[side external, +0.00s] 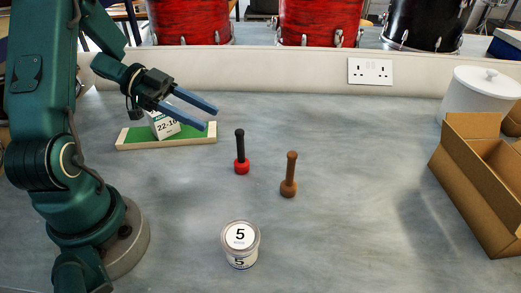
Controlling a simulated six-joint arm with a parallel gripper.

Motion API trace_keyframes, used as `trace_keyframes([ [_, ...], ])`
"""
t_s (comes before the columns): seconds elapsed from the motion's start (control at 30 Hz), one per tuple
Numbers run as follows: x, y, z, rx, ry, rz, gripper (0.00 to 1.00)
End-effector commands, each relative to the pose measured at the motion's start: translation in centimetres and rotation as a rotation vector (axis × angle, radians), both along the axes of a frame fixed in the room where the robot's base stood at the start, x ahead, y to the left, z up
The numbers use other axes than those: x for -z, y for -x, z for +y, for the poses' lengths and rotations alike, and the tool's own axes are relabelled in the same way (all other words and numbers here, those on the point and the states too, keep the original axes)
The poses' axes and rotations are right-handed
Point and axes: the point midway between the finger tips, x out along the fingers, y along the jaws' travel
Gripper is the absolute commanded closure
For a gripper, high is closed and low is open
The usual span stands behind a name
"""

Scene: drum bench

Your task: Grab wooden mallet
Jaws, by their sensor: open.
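The wooden mallet (289,174) is brown. It stands upright on the bench, with its wider round end down and its thin handle pointing up. A second mallet (241,153), with a black handle and a red base, stands upright to the left of it and a little farther back. My gripper (212,117) is open and empty. Its two blue-grey fingers point to the right, above the green tray and up and left of both mallets in the picture. It touches neither mallet.
A green tray (137,136) with a pale rim holds a white labelled box (163,125). A tin marked 5 (240,243) stands in front. An open cardboard box (475,160) and a white lidded canister (480,94) are at right. The bench around the mallets is clear.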

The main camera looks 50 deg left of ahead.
Motion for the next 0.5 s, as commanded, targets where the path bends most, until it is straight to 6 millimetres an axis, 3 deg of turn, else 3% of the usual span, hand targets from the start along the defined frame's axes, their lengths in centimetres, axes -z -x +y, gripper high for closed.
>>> trace_keyframes([
  [0.23, -4.7, 0.0, 0.0, 0.001, -0.008, -0.006, 0.45],
  [0.5, -4.9, -2.1, -5.3, -0.048, 0.008, -0.032, 0.45],
])
